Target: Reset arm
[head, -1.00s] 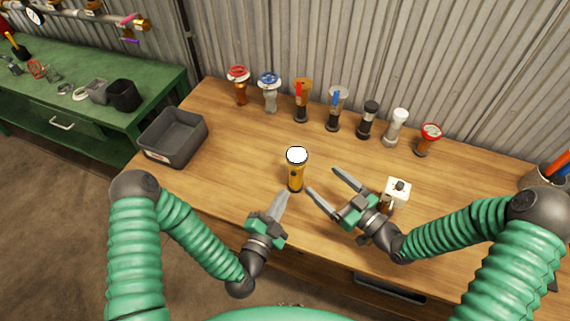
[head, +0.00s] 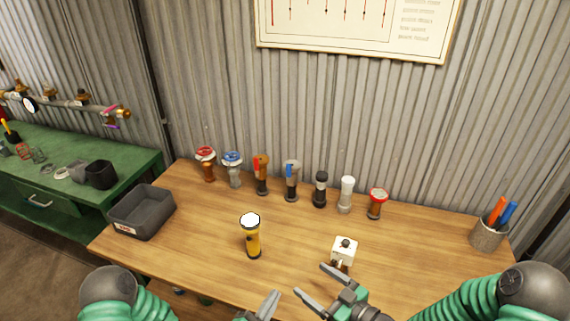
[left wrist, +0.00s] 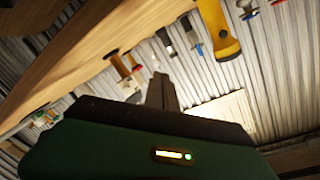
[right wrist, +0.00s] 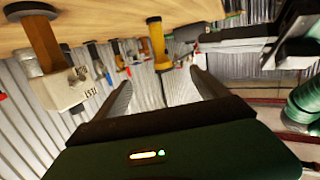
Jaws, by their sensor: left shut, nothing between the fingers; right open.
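My left gripper (head: 268,304) is at the bottom of the head view, in front of the bench, with its fingers together and nothing in them. In the left wrist view its closed fingers (left wrist: 161,92) show above the green housing. My right gripper (head: 318,285) is to its right, with its fingers spread and empty. In the right wrist view its two fingers (right wrist: 158,90) stand apart. A yellow flashlight (head: 252,240) stands upright on the bench, beyond both grippers and touching neither. A white box with a dark knob (head: 344,252) stands beyond the right gripper.
The wooden bench (head: 200,262) has a back row of several valves, including a red-wheeled one (head: 206,163) and a blue-wheeled one (head: 233,168). A grey bin (head: 141,212) sits at the left, a pen cup (head: 488,232) at the right. A green table (head: 40,198) stands further left.

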